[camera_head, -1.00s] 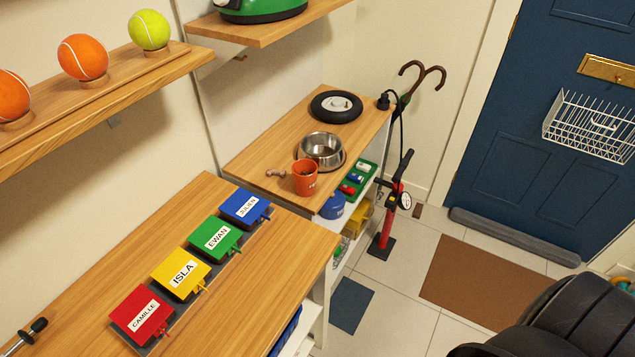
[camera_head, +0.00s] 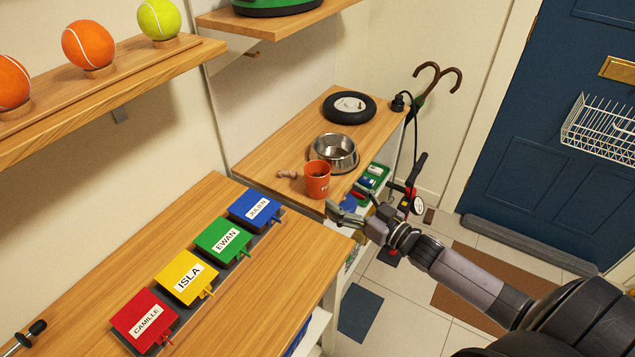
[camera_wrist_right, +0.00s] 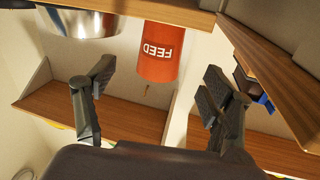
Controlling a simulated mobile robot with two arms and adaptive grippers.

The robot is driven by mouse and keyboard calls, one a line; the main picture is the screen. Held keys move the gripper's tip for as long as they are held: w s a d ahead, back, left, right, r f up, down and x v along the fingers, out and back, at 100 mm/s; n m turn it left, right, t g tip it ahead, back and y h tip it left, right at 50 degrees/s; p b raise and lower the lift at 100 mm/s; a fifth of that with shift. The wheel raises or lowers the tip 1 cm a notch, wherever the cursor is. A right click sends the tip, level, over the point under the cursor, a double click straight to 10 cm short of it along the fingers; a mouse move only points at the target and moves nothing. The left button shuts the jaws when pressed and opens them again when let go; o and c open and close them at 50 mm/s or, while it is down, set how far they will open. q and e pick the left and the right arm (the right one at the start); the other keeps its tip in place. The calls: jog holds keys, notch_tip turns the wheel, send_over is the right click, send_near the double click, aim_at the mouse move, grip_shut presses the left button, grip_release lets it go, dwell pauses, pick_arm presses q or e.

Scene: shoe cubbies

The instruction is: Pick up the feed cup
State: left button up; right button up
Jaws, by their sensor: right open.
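The feed cup (camera_head: 317,181) is orange and stands upright on the far wooden shelf top, near its front edge. In the right wrist view the cup (camera_wrist_right: 160,52) appears upside down, with FEED on its side, beyond and between the spread fingers. My right gripper (camera_head: 353,207) is in front of the shelf edge, just right of and below the cup. It is open and empty; its fingers also show in the right wrist view (camera_wrist_right: 157,80). They look apart from the cup. My left gripper is out of view.
A steel bowl (camera_head: 334,151) stands close behind the cup, and a bone-shaped item (camera_head: 288,174) lies to its left. A black wheel (camera_head: 349,107) lies farther back. The nearer top holds several coloured name blocks.

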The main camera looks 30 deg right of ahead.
aim_at(326, 187)
jog(key=x, duration=0.4)
jog(key=shift+f, duration=0.1)
jog(key=x, duration=0.5)
jog(key=shift+w+a+f+p, duration=0.15)
jog(key=shift+w+a+p, duration=0.1)
jog(key=shift+a+p, duration=0.05)
jog(key=shift+s, duration=0.1)
jog(key=shift+c, duration=0.6)
jog(key=c, duration=1.2)
